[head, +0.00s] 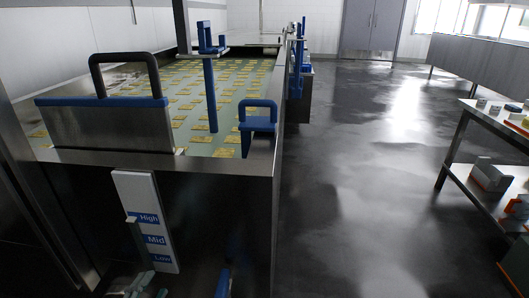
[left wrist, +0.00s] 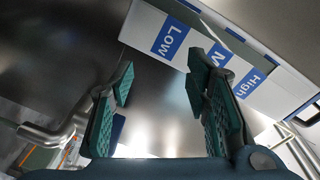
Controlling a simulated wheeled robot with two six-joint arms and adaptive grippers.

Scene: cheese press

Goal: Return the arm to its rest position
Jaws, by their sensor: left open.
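My left gripper (head: 140,286) is at the bottom edge of the head view, below the white panel (head: 148,205) on the front of the cheese press (head: 200,190). The panel has blue labels High, Mid and Low, and a small metal lever (head: 131,219) sits beside High. In the left wrist view my left gripper (left wrist: 160,82) is open, with its green pads apart and nothing between them. The panel (left wrist: 205,45) appears there behind and beyond the right finger, which hides part of the Mid label. My right gripper is in neither view.
The press top holds many yellow pieces on a pale bed, with a black handle (head: 124,64) over a steel plate (head: 108,128) and blue posts. Open grey floor (head: 360,180) lies to the right. A steel table (head: 490,125) with small items stands at the far right.

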